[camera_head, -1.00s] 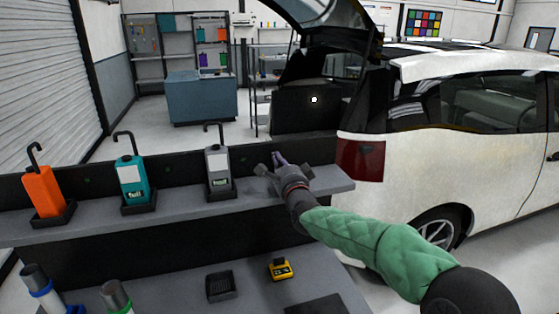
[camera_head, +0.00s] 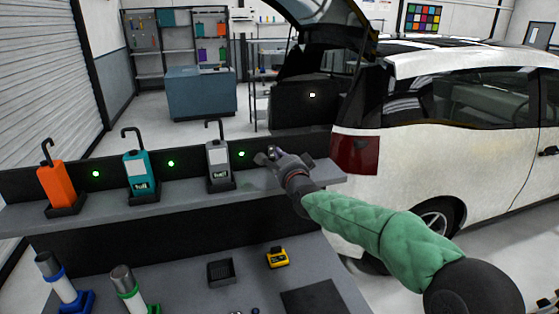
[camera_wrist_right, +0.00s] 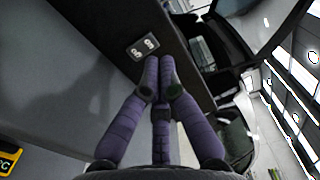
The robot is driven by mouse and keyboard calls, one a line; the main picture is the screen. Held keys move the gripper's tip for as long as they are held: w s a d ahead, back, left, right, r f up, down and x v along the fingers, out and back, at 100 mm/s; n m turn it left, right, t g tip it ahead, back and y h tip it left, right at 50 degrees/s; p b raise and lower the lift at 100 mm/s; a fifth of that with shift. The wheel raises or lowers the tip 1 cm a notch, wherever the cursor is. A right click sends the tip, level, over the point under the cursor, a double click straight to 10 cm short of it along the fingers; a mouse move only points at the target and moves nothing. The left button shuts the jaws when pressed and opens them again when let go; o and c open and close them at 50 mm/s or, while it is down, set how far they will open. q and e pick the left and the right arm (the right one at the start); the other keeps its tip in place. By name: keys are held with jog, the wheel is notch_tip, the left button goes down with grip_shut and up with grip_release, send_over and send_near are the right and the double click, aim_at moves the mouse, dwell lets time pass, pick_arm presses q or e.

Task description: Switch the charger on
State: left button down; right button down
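The charger is a grey shelf (camera_head: 108,203) with a dark back panel. An orange device (camera_head: 57,186), a teal device (camera_head: 139,178) and a grey device (camera_head: 219,166) with hooks stand upright in its dark cradles. Green lights glow on the panel, beside the orange (camera_head: 96,173), teal (camera_head: 170,163) and grey (camera_head: 241,154) devices. My right gripper (camera_head: 268,156) is at the shelf's right end, right of the last light. In the wrist view its purple fingertips (camera_wrist_right: 162,76) come together, empty, near a small plate with two round fittings (camera_wrist_right: 143,46). My left gripper is out of view.
The lower bench holds a small black tray (camera_head: 221,279), a yellow gadget (camera_head: 277,258) and two cylinders, one with a blue base (camera_head: 81,299) and one with a green base (camera_head: 127,290). A white car (camera_head: 455,170) with its tailgate raised stands at the right.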

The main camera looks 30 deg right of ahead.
jog(key=shift+s+a+r, duration=0.15)
jog(key=shift+s, duration=0.3)
jog(key=shift+s+a+r, duration=0.1)
jog(key=shift+s, duration=0.3)
jog(key=shift+f, duration=0.15)
jog(key=shift+s, duration=0.25)
jog(key=r+v, duration=0.1)
jog(key=v, duration=0.6)
jog(key=shift+p, duration=0.45)
